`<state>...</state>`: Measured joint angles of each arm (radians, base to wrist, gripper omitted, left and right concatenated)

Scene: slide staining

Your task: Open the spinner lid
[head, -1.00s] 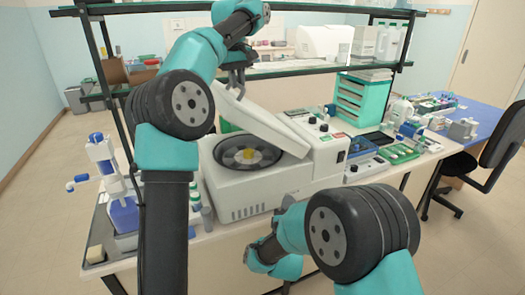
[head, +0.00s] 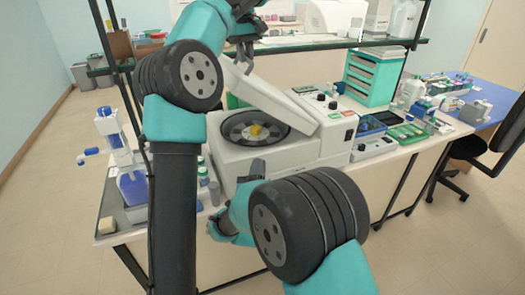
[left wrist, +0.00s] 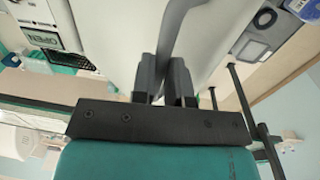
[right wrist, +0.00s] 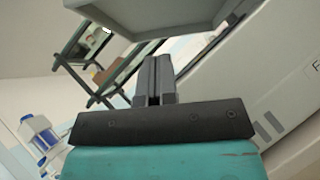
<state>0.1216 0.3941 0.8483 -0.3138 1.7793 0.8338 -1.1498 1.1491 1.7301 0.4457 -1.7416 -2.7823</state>
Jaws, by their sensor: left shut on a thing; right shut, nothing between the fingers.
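The spinner (head: 240,160) is a white box with its round dark rotor bowl and yellow centre (head: 256,130) exposed. Its pale lid (head: 268,98) stands raised and tilted, high at the left and low at the right. My left gripper (head: 243,50) is at the lid's high end. In the left wrist view its fingers (left wrist: 165,78) are shut around the grey lid handle (left wrist: 178,32). My right gripper (right wrist: 153,80) is shut and empty, close to the spinner's front. The right arm hides part of the spinner's front in the head view.
A teal drawer unit (head: 373,75) stands behind the spinner, right. Control boxes and a green tray (head: 408,131) lie on the bench to the right. A blue-capped bottle (head: 131,186) stands at the left. A shelf rail (head: 300,43) runs behind the lid.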

